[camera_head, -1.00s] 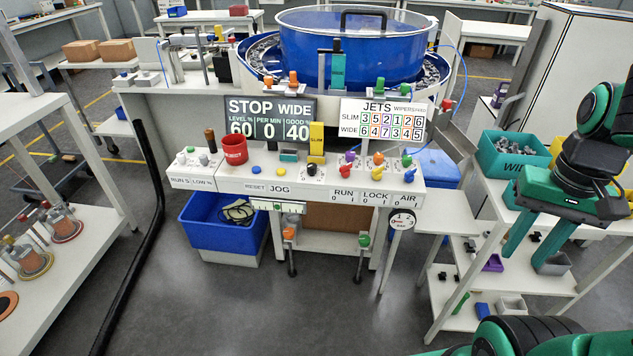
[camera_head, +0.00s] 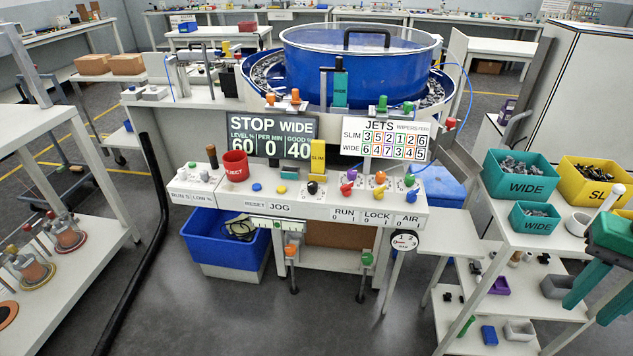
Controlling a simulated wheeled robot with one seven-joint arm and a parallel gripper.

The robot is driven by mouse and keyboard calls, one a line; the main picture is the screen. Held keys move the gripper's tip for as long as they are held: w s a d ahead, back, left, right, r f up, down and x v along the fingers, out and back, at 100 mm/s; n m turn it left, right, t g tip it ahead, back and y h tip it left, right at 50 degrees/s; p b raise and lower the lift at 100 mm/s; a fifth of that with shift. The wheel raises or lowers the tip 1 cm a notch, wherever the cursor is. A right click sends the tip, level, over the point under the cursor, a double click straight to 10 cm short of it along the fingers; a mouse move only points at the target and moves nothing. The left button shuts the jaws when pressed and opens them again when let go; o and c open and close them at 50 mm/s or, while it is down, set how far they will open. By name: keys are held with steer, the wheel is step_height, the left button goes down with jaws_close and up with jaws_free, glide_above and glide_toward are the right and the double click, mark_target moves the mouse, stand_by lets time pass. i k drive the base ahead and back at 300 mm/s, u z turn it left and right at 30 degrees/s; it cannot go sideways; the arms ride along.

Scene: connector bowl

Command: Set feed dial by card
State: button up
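A round white dial (camera_head: 404,240) with small digits and a red mark hangs at the right front corner of the machine's control bench. Its exact setting and label are too small to read surely. The white JETS card (camera_head: 380,140) stands at the back right of the bench, with SLIM and WIDE rows of coloured digits and a small WIPERS/FEED heading at right. The dark display (camera_head: 272,137) reads STOP, WIDE, 60, 0, 40. My green gripper (camera_head: 592,294) is at the right edge, well right of the dial, fingers apart with nothing seen between them; it is partly cut off.
The control bench (camera_head: 310,204) carries coloured knobs and a red REJECT cup (camera_head: 235,165). A blue bowl feeder (camera_head: 350,62) is behind. Teal WIDE bins (camera_head: 520,190) and a yellow bin (camera_head: 590,172) stand on the right shelf. A blue bin (camera_head: 222,238) sits below. The floor in front is clear.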

mark_target(311, 186)
steer(key=i, duration=1)
